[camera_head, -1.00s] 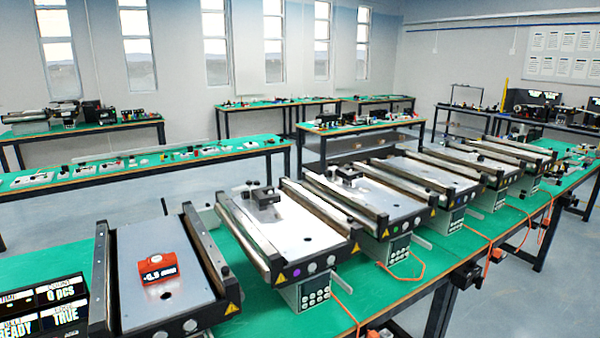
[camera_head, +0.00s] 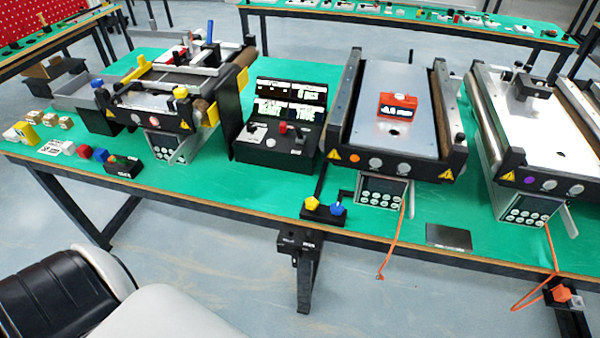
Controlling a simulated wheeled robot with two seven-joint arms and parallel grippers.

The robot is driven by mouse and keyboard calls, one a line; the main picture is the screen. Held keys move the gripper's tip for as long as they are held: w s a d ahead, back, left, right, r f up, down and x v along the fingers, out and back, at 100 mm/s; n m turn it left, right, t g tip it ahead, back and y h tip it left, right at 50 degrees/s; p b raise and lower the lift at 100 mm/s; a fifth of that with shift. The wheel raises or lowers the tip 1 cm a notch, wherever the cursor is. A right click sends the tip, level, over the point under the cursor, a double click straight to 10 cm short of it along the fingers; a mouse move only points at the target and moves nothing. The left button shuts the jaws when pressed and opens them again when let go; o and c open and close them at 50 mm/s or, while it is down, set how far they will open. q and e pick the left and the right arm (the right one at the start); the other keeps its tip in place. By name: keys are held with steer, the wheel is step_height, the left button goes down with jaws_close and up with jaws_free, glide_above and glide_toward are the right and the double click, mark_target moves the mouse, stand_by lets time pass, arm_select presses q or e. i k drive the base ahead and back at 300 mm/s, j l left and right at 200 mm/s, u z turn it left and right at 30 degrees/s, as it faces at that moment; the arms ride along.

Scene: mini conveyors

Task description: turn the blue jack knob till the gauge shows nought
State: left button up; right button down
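A blue knob (camera_head: 337,210) sits beside a yellow knob (camera_head: 312,203) on a small black jack mount at the table's front edge, below the middle conveyor. A red gauge (camera_head: 398,105) with a dark display lies on the metal plate of that conveyor (camera_head: 370,85). Its digits are too small to read in the current view. Neither of my grippers shows, so nothing is seen touching the knob or the gauge.
A black control box (camera_head: 282,158) with display panels stands left of the middle conveyor. Another conveyor (camera_head: 160,90) is further left and one (camera_head: 540,120) is at right. A dark plate (camera_head: 448,236) lies near the front edge of the green table (camera_head: 225,190).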

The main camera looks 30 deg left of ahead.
mark_target(336, 208)
steer(key=u, duration=0.85)
